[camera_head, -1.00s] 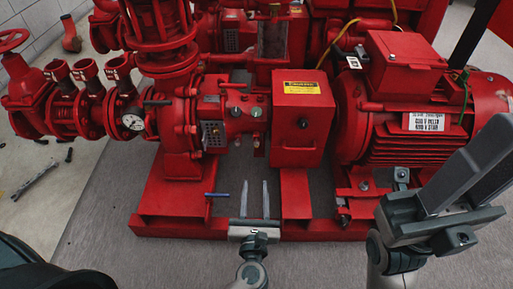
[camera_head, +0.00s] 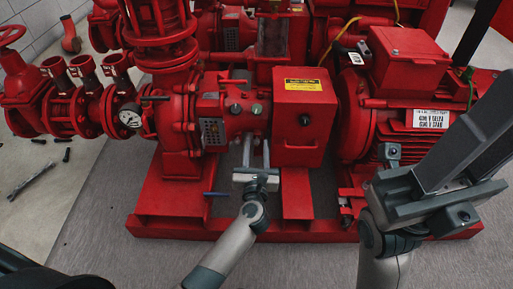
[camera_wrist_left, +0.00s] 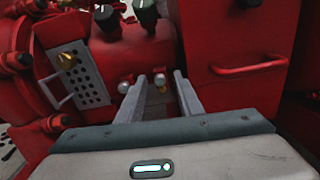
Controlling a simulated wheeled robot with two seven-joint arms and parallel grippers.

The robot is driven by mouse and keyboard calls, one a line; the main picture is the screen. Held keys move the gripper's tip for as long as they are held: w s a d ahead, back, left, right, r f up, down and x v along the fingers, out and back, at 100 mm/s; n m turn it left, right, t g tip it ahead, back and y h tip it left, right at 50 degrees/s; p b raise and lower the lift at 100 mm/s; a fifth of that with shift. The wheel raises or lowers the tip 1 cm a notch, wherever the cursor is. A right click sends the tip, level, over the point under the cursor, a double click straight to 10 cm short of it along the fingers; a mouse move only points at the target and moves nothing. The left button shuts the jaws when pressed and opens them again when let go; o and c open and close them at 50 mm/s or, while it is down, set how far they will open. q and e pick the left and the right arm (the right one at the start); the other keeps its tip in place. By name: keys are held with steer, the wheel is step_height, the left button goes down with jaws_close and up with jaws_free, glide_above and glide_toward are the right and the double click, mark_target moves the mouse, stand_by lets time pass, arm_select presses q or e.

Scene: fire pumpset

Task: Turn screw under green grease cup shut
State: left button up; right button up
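The green grease cup (camera_wrist_left: 147,12) shows at the top of the left wrist view, on the red pump housing, beside another dark cup (camera_wrist_left: 107,17). It is small in the head view (camera_head: 257,109). Below it a small screw with a brass part (camera_wrist_left: 160,82) sticks out of the housing. My left gripper (camera_head: 256,138) is open below the cups, its fingers pointing at the housing. In the left wrist view the screw appears between its fingertips (camera_wrist_left: 160,76); I see no clear contact. My right gripper (camera_head: 490,115) is at the right, away from the cups; its finger gap is unclear.
A red box with a yellow label (camera_head: 304,110) stands close to the right of my left gripper. A perforated plate (camera_wrist_left: 76,75) is to the left. A second silver screw (camera_wrist_left: 125,85) sits just left of the fingers. A red motor (camera_head: 425,118) is further right.

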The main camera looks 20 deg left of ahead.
arm_select(q)
steer(key=shift+w+a, duration=0.15)
steer(key=shift+w, duration=0.2)
jaws_close()
